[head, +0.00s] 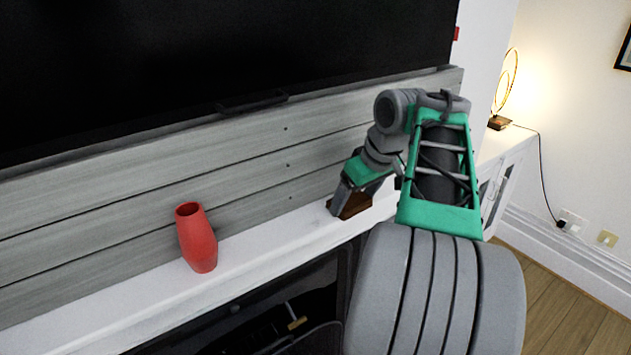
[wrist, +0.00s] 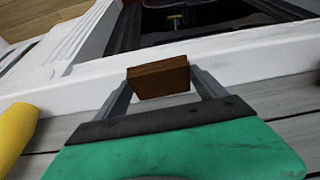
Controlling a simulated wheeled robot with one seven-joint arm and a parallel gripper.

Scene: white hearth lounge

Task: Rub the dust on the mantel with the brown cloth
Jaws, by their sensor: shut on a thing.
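The brown cloth (head: 353,206) looks like a small, stiff brown block. My gripper (head: 345,200) is shut on it at the right part of the white mantel (head: 120,303), near the grey plank wall. In the wrist view the cloth (wrist: 158,79) sits between the two fingers of my gripper (wrist: 160,84), with the mantel (wrist: 250,68) behind it. The cloth is at or just above the mantel's top; I cannot tell whether it touches. I cannot make out any dust on the mantel; part of the mantel is hidden behind my arm.
A red vase (head: 198,238) stands upright on the mantel, left of my gripper. A yellow object (wrist: 16,137) shows at the wrist view's left edge. A dark screen (head: 200,60) hangs above. A lit lamp (head: 502,95) stands on a white cabinet at right. Mantel between vase and cloth looks clear.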

